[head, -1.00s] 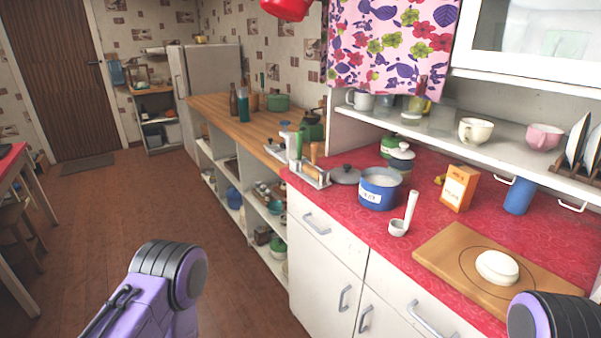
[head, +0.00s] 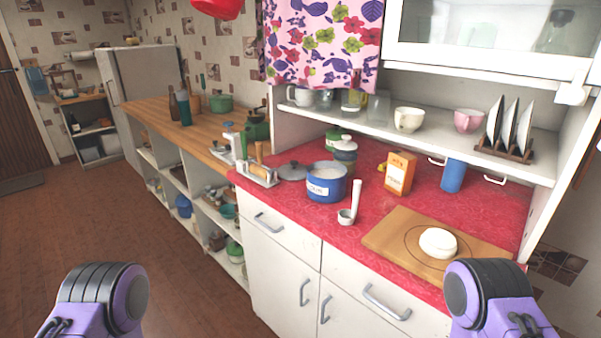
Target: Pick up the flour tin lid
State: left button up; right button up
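A blue tin (head: 326,183) with a white label stands open on the red counter, with white stuff inside that looks like flour. The label is too small to read surely. Only purple and black links of my two arms show at the bottom left and bottom right. Both grippers are out of view.
A rack of tools (head: 257,175) stands left of the lid, and lidded jars (head: 345,155) stand behind the tin. A shelf (head: 440,135) overhangs the back.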

aim_at(293, 170)
jog(key=u, duration=1.35)
jog(key=i, duration=1.95)
jog(key=z, duration=3.05)
